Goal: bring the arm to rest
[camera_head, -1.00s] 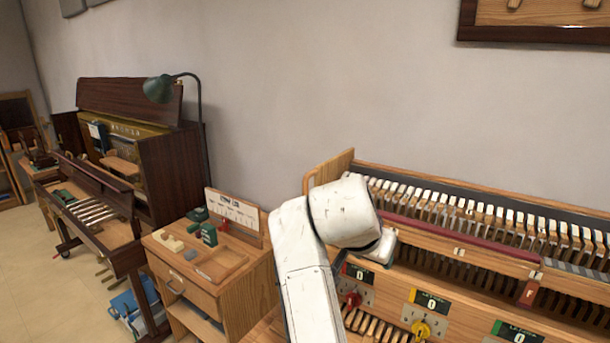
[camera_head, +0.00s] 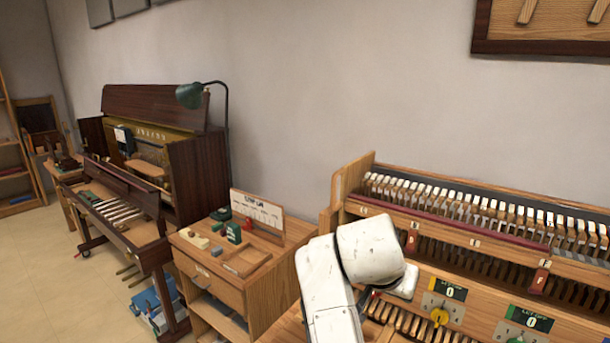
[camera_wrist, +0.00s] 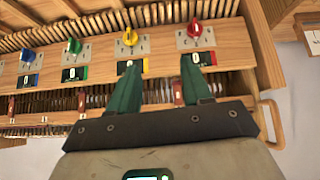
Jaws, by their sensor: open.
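My gripper (camera_wrist: 160,85) shows in the wrist view with two green fingers spread apart and nothing between them. It is in front of the wooden key-action rack (camera_wrist: 225,92), whose panel carries coloured knobs and small displays. In the head view my white arm (camera_head: 345,285) rises at the bottom centre in front of the left end of the same rack (camera_head: 350,190). My fingers are hidden behind the arm there. From these frames I cannot tell whether they touch the rack.
A small wooden cabinet (camera_head: 270,290) with blocks and a tray on top stands left of my arm. An opened upright piano (camera_head: 195,170) with a green lamp (camera_head: 190,95) is farther left. The floor (camera_head: 75,305) at the far left is clear.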

